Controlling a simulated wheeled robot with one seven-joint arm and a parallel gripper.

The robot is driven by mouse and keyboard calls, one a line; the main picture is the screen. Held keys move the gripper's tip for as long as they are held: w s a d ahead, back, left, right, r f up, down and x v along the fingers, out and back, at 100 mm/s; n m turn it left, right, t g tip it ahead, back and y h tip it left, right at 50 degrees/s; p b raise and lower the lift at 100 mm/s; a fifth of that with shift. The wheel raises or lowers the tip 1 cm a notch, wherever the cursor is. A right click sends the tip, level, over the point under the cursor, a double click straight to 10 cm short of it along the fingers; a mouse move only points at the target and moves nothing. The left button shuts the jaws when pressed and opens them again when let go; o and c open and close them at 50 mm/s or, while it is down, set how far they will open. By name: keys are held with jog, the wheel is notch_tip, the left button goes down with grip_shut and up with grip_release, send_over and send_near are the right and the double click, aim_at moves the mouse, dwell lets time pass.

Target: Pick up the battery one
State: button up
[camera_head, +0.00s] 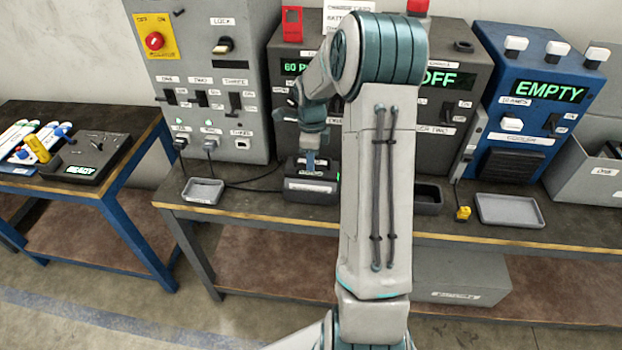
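A black block with a pale label (311,186) sits on the bench in front of the dark grey cabinet with the green "60" display. The label is too small to read, so I cannot tell if this is battery one or a dock that holds it. A small green light shows at its right side. My gripper (310,163) points down at the top of this block, at or just above it. Its fingertips are small and partly merged with the block, so its opening and any contact are unclear. My arm hides part of the cabinets and bench to the right.
A small grey tray (203,191) lies left of the block, with cables behind it. An empty dark bin (428,198), a yellow plug (463,213) and a larger grey tray (509,210) are to the right. A blue "EMPTY" cabinet (530,105) stands at the back right.

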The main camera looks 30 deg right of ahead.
grip_shut()
dwell(1.3)
jog(key=shift+w+r, duration=0.15)
